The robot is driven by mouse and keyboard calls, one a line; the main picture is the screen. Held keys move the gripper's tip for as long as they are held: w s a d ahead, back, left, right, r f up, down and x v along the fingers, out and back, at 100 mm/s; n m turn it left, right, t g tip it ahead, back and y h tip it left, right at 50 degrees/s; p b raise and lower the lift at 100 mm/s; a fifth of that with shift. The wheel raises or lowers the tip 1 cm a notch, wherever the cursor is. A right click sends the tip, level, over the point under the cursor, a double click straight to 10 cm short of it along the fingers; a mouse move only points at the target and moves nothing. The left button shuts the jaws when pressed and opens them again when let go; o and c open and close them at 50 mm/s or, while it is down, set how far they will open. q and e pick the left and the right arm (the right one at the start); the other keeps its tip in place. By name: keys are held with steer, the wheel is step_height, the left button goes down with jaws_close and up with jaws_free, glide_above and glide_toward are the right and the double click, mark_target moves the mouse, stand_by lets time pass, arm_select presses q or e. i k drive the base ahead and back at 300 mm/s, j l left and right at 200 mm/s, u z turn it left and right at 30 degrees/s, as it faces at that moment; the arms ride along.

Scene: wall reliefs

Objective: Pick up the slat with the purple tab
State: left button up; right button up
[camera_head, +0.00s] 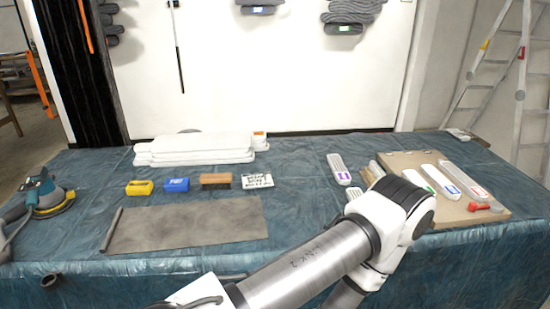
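The slat with the purple tab (338,164) is a pale, narrow piece lying on the blue-covered table, right of the middle. Its purple tab is at its near end. It lies apart from the board with the other slats. A white and grey arm of mine reaches up from the bottom of the view, and its joint is just right of and nearer than this slat. I see no fingertips of either gripper. Slats with a green tab (417,180), a blue tab (440,178) and a red tab (465,177) lie on a tan board (400,158).
A yellow block (139,188), a blue block (176,185), a brown brush (215,181) and a black-and-white box (257,181) stand in a row. A grey sheet (185,226) lies in front. White folded pads (195,148) lie behind. A sander (42,194) is far left. A red-handled tool (480,206) lies right.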

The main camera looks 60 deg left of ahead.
mark_target(343, 178)
steer(key=i+j+u, duration=0.15)
steer(key=u, duration=0.25)
steer(key=i+j+u, duration=0.15)
steer(key=j+u, duration=0.2)
steer(key=i+j+u, duration=0.15)
steer(key=u, duration=0.25)
steer(key=i+l, duration=0.05)
